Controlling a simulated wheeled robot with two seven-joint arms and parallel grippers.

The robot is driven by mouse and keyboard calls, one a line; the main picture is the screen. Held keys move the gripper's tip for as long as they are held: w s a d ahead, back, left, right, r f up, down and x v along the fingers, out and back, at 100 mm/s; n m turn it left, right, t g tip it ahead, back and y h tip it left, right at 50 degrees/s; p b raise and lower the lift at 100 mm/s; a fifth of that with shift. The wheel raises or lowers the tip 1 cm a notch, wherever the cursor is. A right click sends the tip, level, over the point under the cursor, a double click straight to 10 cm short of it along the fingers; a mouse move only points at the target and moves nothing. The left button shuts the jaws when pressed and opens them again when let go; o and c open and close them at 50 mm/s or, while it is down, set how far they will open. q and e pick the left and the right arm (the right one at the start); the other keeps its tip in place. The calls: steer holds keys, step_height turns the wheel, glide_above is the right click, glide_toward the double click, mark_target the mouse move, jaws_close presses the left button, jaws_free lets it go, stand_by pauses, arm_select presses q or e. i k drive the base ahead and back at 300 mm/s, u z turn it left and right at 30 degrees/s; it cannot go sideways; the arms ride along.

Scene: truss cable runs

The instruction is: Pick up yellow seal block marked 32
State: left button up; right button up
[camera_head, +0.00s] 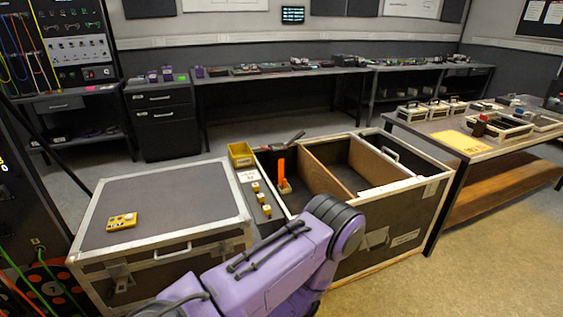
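Three small yellow blocks stand in a row on a narrow dark strip between two cases: a far one (256,187), a middle one (260,198) and a near one (267,210). A flat yellow piece with pale parts on top (122,221) lies on the closed case lid at left. Any number such as 32 is too small to read on them. My purple arm crosses the lower middle, its dark-capped joint just right of and nearer than the row. Neither gripper shows.
A closed grey case (165,205) stands left; an open case with wooden dividers (327,166) stands right, an orange upright item (282,175) inside it. A yellow bin (240,154) sits behind the blocks. A table (455,155) with cases is at right. Floor is clear lower right.

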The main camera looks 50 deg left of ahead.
mark_target(266, 209)
steer(key=u, duration=0.4)
steer(key=i, duration=0.7)
steer(key=u, duration=0.7)
